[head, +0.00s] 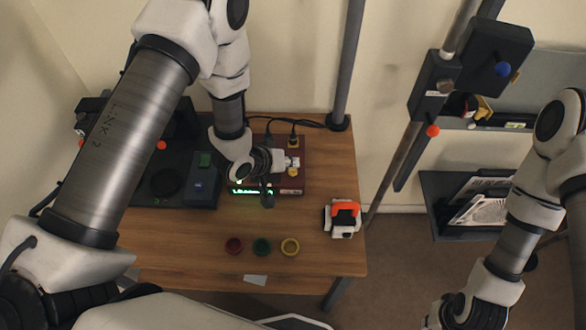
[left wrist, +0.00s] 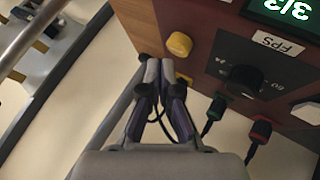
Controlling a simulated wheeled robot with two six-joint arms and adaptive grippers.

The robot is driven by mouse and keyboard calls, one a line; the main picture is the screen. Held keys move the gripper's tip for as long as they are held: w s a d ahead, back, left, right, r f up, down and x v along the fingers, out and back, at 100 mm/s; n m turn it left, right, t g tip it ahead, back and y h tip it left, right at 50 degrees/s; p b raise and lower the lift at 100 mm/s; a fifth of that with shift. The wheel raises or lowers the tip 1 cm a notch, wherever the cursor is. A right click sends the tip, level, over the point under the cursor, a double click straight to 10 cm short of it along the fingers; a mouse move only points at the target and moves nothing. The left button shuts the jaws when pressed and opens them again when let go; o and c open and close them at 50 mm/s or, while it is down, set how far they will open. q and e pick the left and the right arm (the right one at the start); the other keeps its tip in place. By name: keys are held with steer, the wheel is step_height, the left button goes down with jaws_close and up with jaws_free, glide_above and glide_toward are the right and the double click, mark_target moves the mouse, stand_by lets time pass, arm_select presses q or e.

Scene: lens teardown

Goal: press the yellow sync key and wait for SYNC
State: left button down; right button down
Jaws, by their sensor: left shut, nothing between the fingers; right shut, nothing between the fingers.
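The yellow sync key (left wrist: 179,44) sits on the dark red box (left wrist: 204,25), close to the display (left wrist: 285,12). In the head view the key (head: 293,172) shows at the right of the box (head: 300,148). My left gripper (left wrist: 158,68) is shut and empty. Its fingertips are close beside the key in the left wrist view; I cannot tell whether they touch it. In the head view my left gripper (head: 292,161) is over the box and partly covers it. The display is lit green and reads 3/3.
A black knob (left wrist: 243,79) and an FPS label are on the box, with cables plugged in behind. Red, green and yellow rings (head: 262,246) lie at the front of the table (head: 190,255). An orange and white device (head: 342,217) stands at the right.

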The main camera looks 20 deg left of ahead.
mark_target(291, 171)
arm_select(q)
steer(key=shift+f, duration=0.15)
steer(key=shift+f, duration=0.3)
steer(key=shift+f+b, duration=0.4)
steer(key=shift+b, duration=0.1)
stand_by(0.4)
stand_by(0.3)
steer(key=shift+r+p, duration=0.75)
steer(key=shift+r, duration=0.15)
step_height(291, 171, up, 5)
steer(key=p, duration=0.4)
